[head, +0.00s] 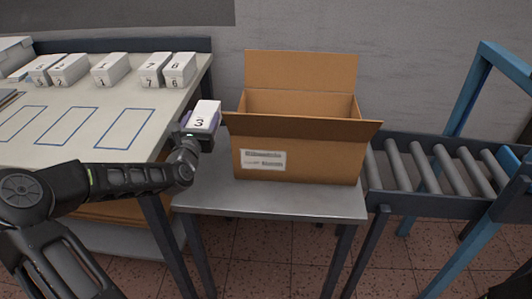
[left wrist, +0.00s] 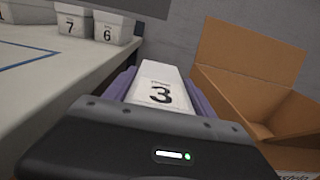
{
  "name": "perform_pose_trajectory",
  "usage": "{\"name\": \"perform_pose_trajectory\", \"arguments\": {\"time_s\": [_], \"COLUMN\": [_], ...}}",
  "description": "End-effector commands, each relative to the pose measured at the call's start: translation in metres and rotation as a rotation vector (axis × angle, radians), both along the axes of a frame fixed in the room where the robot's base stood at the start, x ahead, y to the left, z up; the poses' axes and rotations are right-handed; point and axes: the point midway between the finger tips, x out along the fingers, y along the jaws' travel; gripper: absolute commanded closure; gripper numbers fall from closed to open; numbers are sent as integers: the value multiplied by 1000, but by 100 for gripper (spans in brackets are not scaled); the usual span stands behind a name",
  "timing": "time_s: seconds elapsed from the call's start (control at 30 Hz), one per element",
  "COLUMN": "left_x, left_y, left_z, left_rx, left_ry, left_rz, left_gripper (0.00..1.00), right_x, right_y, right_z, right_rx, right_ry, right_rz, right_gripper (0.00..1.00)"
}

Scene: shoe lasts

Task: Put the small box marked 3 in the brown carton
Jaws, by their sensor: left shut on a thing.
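The small white box marked 3 (head: 204,115) is held in my left gripper (head: 203,127), above the gap between the table's right edge and the brown carton. In the left wrist view the box (left wrist: 159,88) sits between the purple finger pads, with its number facing the camera. The brown carton (head: 305,150) stands open on a grey stand, its flaps spread. It lies just right of the held box, and shows at the right of the left wrist view (left wrist: 288,112). Most of the carton's floor is hidden by its front flap. My right gripper is not in view.
Several other small numbered boxes, such as the one marked 1 (head: 110,69), stand along the back of the table (head: 84,147). Blue outlines mark the tabletop. The grey stand (head: 270,198) has bare room in front of the carton. A roller conveyor (head: 432,170) is at the right.

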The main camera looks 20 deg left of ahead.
Motion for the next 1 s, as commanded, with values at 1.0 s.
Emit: {"name": "perform_pose_trajectory", "arguments": {"time_s": [1.0], "left_x": [0], "left_y": [0], "left_z": [-95], "left_rx": [-2], "left_ry": [-2], "left_rz": [0], "left_gripper": [85], "right_x": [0], "right_y": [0], "right_z": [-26], "right_rx": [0], "right_ry": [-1], "right_rz": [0], "right_gripper": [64]}}
